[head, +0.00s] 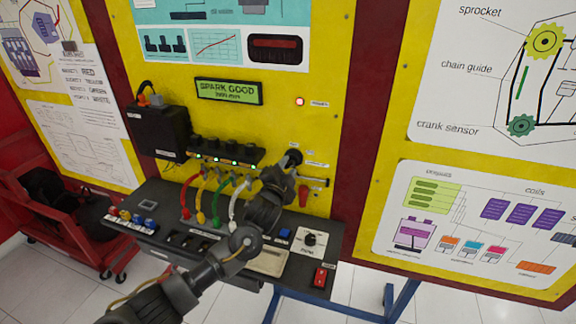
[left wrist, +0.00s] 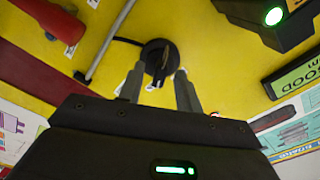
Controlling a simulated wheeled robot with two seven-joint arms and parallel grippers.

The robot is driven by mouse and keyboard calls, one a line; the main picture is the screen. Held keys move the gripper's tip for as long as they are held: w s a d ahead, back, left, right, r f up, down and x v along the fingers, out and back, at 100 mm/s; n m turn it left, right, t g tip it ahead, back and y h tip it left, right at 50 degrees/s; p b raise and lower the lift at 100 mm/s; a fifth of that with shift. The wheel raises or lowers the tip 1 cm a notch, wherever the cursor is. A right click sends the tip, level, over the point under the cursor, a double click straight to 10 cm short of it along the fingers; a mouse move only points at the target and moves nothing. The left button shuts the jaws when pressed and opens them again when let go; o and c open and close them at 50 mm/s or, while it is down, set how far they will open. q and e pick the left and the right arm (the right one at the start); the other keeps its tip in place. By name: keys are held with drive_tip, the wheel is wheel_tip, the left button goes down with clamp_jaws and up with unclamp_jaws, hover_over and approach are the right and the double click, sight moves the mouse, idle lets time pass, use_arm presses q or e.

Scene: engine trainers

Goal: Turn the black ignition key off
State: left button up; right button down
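The black ignition key (left wrist: 161,66) sits in a round black switch on the yellow panel, in the upper middle of the left wrist view. My left gripper (left wrist: 159,74) is open, with one grey fingertip on each side of the key. A gap shows between the fingertips and the key, and I cannot tell whether either touches it. In the head view my left gripper (head: 290,162) is up against the yellow panel, right of the row of coils, and largely hides the switch. My right gripper is not in view.
A red lever (head: 304,194) is just below the gripper; its red handle also shows in the left wrist view (left wrist: 48,18). A green display (head: 229,91) reads "SPARK GOOD". A red lamp (head: 299,101) is lit. Coloured leads and a dark console shelf (head: 335,238) lie below.

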use_arm(q)
drive_tip(key=shift+w+d, duration=0.1)
drive_tip(key=shift+w, duration=0.25)
drive_tip(key=shift+c, duration=0.2)
drive_tip(key=c, duration=0.7)
clamp_jaws()
